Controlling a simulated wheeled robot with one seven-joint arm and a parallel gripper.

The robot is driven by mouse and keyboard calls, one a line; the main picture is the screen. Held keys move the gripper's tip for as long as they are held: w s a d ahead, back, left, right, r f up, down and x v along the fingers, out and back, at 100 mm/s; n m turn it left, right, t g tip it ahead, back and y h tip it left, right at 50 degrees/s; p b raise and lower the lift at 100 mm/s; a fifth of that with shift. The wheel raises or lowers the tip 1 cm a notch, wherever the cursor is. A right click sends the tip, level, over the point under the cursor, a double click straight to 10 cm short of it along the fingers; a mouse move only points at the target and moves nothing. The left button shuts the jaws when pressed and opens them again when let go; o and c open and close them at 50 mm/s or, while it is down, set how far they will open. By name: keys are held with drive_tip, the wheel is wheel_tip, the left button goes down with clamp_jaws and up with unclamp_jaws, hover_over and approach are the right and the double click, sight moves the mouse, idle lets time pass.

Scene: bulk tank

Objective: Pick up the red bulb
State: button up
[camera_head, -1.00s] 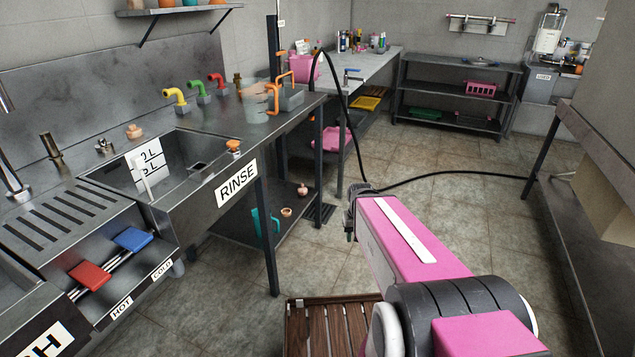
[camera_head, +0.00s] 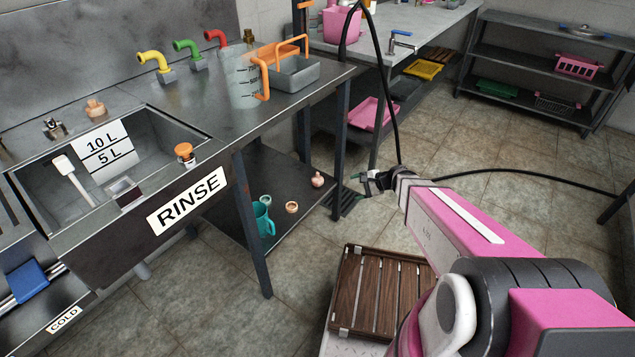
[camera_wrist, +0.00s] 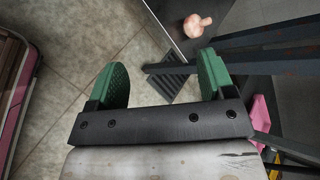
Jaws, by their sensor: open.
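No bulb in view is clearly red. A pinkish bulb (camera_head: 317,180) with a short neck sits on the lower shelf under the rinse counter, near its far right end. It also shows in the wrist view as a pale pink bulb (camera_wrist: 194,25), top right of centre, beyond the right finger. My gripper (camera_head: 366,182) is to the right of this shelf in the head view. In the wrist view my gripper (camera_wrist: 163,80) has its green-padded fingers wide apart, with nothing between them. A similar pinkish bulb (camera_head: 95,108) sits on the sink's back ledge.
Dark table legs (camera_head: 341,120) stand near the shelf end. A black hose (camera_head: 390,110) hangs near my gripper.

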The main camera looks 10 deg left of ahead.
drive_tip(key=w+a+f+m+t+y, duration=0.3)
drive_tip(key=w+a+f+m, duration=0.2)
drive_tip(key=w+a+m, duration=0.15)
drive_tip(key=m+t, duration=0.5)
drive_tip(key=m, duration=0.5)
approach(319, 177)
drive_tip(key=shift+n, duration=0.25)
drive_tip(key=x, duration=0.5)
drive_tip(key=shift+w+a+f, duration=0.15)
drive_tip(key=shift+w+f, duration=0.05)
drive_tip(key=shift+f, duration=0.1)
drive_tip(key=shift+r+x, duration=0.25)
drive_tip(key=shift+x, duration=1.1)
drive_tip(key=shift+r+x, duration=0.2)
drive_tip(key=shift+x, duration=1.2)
drive_tip(key=shift+s, duration=0.15)
drive_tip(key=c, duration=1.1)
drive_tip(key=shift+c, duration=0.3)
drive_tip(key=shift+f, duration=0.1)
